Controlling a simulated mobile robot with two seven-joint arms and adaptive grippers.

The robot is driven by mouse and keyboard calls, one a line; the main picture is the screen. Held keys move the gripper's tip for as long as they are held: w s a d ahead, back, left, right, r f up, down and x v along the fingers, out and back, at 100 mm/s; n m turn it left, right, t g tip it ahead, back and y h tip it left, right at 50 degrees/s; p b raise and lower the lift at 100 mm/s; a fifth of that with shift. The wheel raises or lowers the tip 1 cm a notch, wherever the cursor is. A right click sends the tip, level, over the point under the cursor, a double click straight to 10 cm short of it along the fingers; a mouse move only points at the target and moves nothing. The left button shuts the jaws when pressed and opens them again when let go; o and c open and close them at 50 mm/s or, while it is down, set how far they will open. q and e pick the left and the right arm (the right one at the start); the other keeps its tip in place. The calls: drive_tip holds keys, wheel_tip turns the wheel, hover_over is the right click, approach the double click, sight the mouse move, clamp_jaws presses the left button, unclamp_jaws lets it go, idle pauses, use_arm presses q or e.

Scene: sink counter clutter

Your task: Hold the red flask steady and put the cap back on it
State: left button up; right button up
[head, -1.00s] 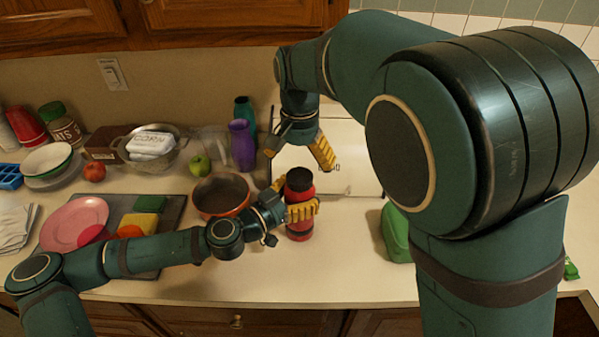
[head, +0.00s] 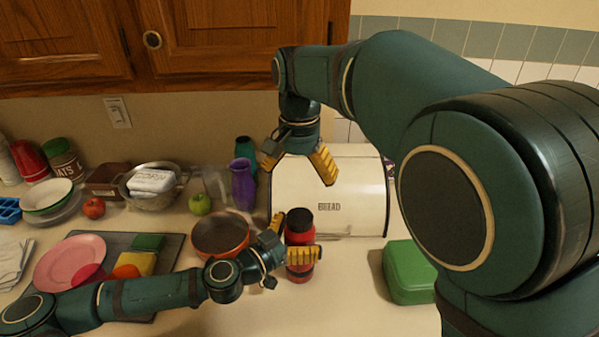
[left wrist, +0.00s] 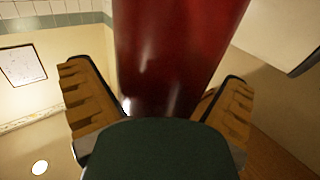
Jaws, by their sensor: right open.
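The red flask (head: 297,236) stands upright on the counter in front of the bread box, with a black top that looks like its cap (head: 299,217) seated on it. I cannot see the joint closely. My left gripper (head: 298,240) is around the flask's body from the left, one finger across the front and one behind. In the left wrist view the red body (left wrist: 175,55) fills the space between the fingers, which appear to be against it. My right gripper (head: 299,170) is open and empty, above the flask and apart from it.
The white bread box (head: 350,180) stands behind the flask. A pan (head: 220,236) is close left of my left gripper, with a purple vase (head: 242,186) behind it. A green box (head: 408,272) is at the right. The counter front is clear.

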use_arm(q)
drive_tip(key=v, duration=1.2)
idle(0.3)
